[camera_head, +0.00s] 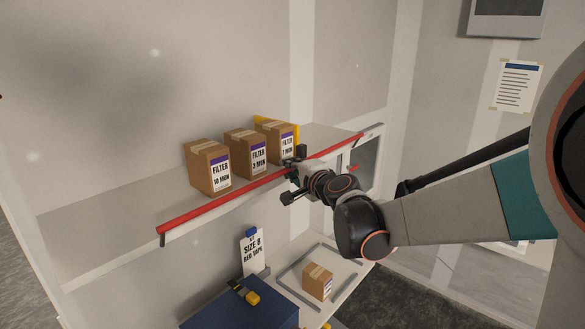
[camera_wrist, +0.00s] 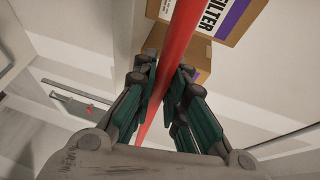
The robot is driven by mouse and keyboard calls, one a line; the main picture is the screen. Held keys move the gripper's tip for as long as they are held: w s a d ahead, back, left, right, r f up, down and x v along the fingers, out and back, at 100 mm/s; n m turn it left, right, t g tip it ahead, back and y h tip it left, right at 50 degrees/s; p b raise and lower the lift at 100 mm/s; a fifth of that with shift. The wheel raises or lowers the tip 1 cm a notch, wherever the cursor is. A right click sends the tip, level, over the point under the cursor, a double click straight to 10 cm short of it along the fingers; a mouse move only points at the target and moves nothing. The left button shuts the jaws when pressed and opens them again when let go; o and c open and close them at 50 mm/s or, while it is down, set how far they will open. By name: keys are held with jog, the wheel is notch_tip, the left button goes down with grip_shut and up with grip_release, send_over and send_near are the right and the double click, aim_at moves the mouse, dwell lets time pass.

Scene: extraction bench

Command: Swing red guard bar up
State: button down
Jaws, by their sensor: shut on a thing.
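The red guard bar (camera_head: 215,207) runs along the front edge of the shelf, from a dark end at the lower left to the upper right. My gripper (camera_head: 292,166) is at the bar, right of its middle, in front of the rightmost filter box. In the wrist view the bar (camera_wrist: 184,38) passes between the two green-sided fingers of my gripper (camera_wrist: 161,82), which are shut on it. The stretch of bar behind the gripper is hidden in the head view.
Three cardboard filter boxes (camera_head: 208,167) stand on the shelf (camera_head: 110,225) behind the bar, with a yellow piece (camera_head: 263,121) behind the rightmost. Below are a small box (camera_head: 318,282) on a white surface, a "SIZE 8" sign (camera_head: 253,255) and a blue case (camera_head: 240,308).

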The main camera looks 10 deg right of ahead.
jog(key=shift+w+a+r+n+g+h+p, duration=0.1)
jog(key=shift+w+a+n+g+h+p, duration=0.2)
jog(key=shift+g, duration=0.45)
jog(key=shift+w+a+r+n+g+h+p, duration=0.15)
jog(key=shift+w+a+g+h+p, duration=0.25)
jog(key=shift+g, duration=0.4)
jog(key=shift+w+a+r+n+g+h+p, duration=0.15)
jog(key=shift+w+n+g+h, duration=0.2)
jog(key=shift+g, duration=0.4)
jog(key=c, duration=1.6)
grip_release()
